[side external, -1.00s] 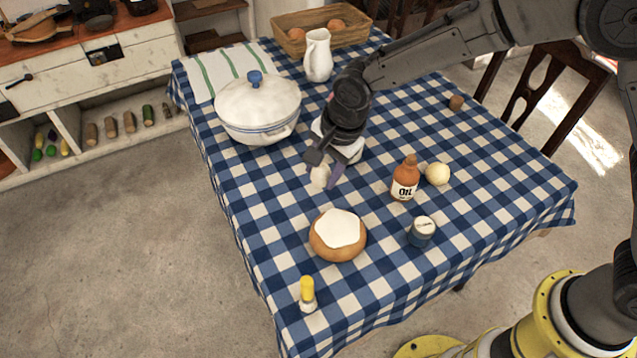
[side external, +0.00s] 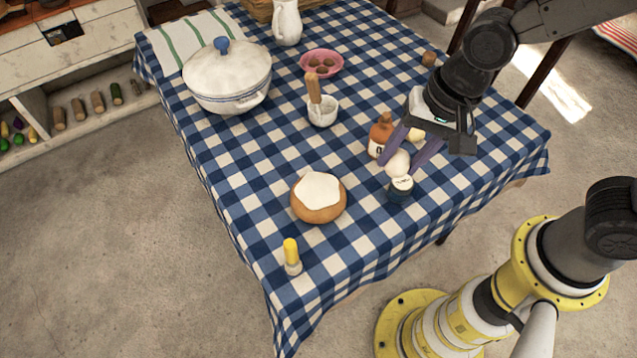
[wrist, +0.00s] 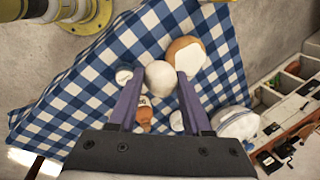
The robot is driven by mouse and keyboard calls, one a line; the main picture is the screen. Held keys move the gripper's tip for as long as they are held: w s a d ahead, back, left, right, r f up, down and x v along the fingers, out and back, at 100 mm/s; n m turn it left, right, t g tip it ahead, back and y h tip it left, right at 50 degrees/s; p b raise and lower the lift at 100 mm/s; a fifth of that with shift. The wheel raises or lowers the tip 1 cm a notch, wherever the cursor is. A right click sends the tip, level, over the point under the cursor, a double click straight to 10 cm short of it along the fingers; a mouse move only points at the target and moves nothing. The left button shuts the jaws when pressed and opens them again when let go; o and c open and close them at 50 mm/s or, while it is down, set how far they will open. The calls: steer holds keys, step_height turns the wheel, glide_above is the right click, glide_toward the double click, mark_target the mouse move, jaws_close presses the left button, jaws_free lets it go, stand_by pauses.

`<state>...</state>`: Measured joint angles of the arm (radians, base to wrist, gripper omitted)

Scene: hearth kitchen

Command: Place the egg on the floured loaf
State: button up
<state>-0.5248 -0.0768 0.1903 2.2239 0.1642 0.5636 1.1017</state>
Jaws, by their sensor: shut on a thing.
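The white egg (side external: 397,163) is between the two purple fingers of my gripper (side external: 402,160), which is shut on it. It also shows in the wrist view (wrist: 159,75). The gripper holds it above the table, beside the oil bottle and in front of the blue jar's far side in the side view. The floured loaf (side external: 318,205) is round and brown with a white top. It sits on the checked cloth, left of and nearer the camera than the gripper. In the wrist view the loaf (wrist: 180,45) appears just beyond the egg, partly hidden by it and a finger.
The orange oil bottle (side external: 379,135) and blue jar (side external: 399,191) stand close to the gripper. A yellow-topped shaker (side external: 291,257) stands near the loaf. A mortar with pestle (side external: 322,112), pink bowl (side external: 308,59) and white pot (side external: 225,85) stand farther back. Cloth around the loaf is clear.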

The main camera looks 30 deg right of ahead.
steer(key=w+a+f, duration=0.2)
steer(key=w+f, duration=0.1)
steer(key=w+a+f, duration=0.3)
steer(key=w, duration=0.1)
steer(key=w+a+f, duration=0.2)
steer(key=w+f, duration=0.1)
steer(key=w, duration=0.1)
steer(key=shift+w+a, duration=0.1)
steer(key=shift+a, duration=0.05)
steer(key=shift+w+a+f, duration=0.1)
steer(key=shift+w+f, duration=0.05)
steer(key=shift+f, duration=1.7)
steer(key=shift+f, duration=0.2)
steer(key=o, duration=0.9)
steer(key=shift+r, duration=0.15)
